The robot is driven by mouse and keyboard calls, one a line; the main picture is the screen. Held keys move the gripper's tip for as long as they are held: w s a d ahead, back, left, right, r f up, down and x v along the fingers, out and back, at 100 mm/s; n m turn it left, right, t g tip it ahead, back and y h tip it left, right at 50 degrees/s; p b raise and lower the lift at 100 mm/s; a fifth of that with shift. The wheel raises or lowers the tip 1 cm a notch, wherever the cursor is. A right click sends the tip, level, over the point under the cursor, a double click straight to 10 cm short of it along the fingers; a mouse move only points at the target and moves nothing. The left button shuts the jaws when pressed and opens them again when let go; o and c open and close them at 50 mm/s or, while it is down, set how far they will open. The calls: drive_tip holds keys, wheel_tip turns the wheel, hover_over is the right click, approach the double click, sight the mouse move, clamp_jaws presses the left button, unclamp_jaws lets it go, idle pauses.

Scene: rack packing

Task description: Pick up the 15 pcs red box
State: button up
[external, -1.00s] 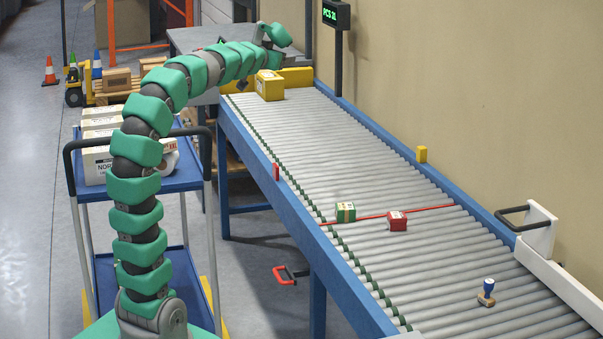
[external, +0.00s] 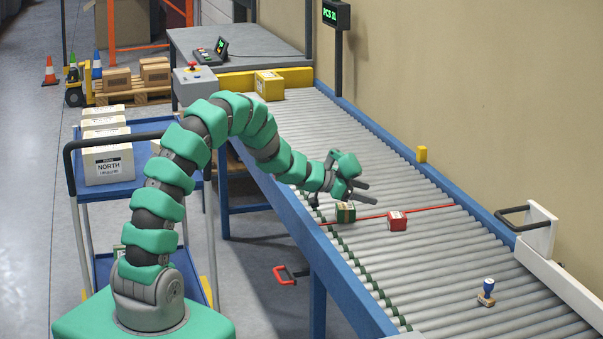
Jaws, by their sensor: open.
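The small red box (external: 396,222) with a pale label on top sits on the roller conveyor, just at the red line; the count on its label is too small to read. My gripper (external: 364,192) is open and empty, above and to the left of the red box, with its fingers pointing right. A green box (external: 345,214) with a tan band stands left of the red box, close below my gripper. My gripper and the red box are apart.
A yellow box (external: 269,86) sits at the conveyor's far end. A blue-handled stamp (external: 487,289) stands at the near right. A white bracket with a dark handle (external: 538,226) is on the right rail. Rollers around the red box are mostly clear.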

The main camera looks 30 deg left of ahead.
sight(394, 215)
drive_tip(key=s+f, duration=0.1)
drive_tip(key=s+d+f+g, duration=0.1)
drive_tip(key=shift+d+f+h, duration=0.3)
drive_tip(key=shift+f, duration=0.05)
drive_tip(key=shift+d+f, duration=0.25)
drive_tip(key=shift+d, duration=0.05)
drive_tip(key=shift+b+x, duration=0.9)
drive_tip(key=shift+x, duration=2.55)
drive_tip(key=c, duration=1.1)
